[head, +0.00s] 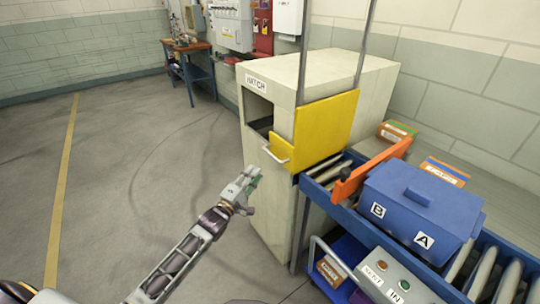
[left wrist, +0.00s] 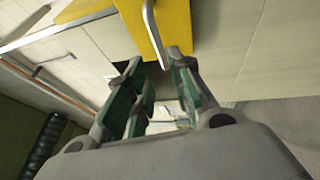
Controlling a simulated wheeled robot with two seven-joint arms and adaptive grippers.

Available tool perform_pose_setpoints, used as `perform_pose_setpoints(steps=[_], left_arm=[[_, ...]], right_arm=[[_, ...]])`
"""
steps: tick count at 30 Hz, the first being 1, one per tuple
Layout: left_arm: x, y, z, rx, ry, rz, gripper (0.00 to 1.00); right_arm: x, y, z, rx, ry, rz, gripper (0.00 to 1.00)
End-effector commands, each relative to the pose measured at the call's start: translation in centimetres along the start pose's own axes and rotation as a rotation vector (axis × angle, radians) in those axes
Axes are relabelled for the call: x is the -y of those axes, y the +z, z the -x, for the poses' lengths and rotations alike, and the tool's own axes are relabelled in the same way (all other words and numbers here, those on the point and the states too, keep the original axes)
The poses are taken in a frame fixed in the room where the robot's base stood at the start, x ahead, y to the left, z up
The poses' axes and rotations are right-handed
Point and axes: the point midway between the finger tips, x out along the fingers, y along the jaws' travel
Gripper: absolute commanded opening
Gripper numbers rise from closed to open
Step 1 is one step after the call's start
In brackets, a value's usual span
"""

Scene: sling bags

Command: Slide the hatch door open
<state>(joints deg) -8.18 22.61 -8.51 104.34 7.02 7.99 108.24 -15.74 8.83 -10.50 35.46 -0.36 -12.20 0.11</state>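The hatch (head: 258,84) is a beige cabinet with a dark opening (head: 262,122) in its left face. Its yellow door (head: 322,130) sits at the corner and covers part of the front. A pale bar handle (head: 275,156) is on the door's lower left part. My left gripper (head: 249,182) is just below and left of the handle. In the left wrist view the green-padded fingers of this gripper (left wrist: 153,66) are apart, with the handle (left wrist: 151,30) running towards the gap between the tips. I cannot tell whether they touch it. My right gripper is not in view.
A blue-framed roller conveyor (head: 350,215) stands right of the hatch, with a blue lidded bin (head: 420,200) and an orange bar (head: 370,168) on it. A control box (head: 395,283) is in front. Two grey posts rise by the door. The floor at left is clear.

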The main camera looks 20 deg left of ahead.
Motion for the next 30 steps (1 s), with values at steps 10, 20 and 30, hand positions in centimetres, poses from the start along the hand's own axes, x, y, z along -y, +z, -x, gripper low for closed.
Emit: perform_pose_setpoints(steps=[10,20,30], left_arm=[[0.0,0.0,-2.7,0.0,-0.001,0.0,0.23],[-0.1,0.0,-5.3,0.0,0.001,0.0,0.23],[0.0,0.0,-7.9,-0.001,0.0,0.0,0.23]], right_arm=[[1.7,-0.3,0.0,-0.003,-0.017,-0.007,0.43],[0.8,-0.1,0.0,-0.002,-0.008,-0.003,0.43],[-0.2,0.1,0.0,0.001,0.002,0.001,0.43]])
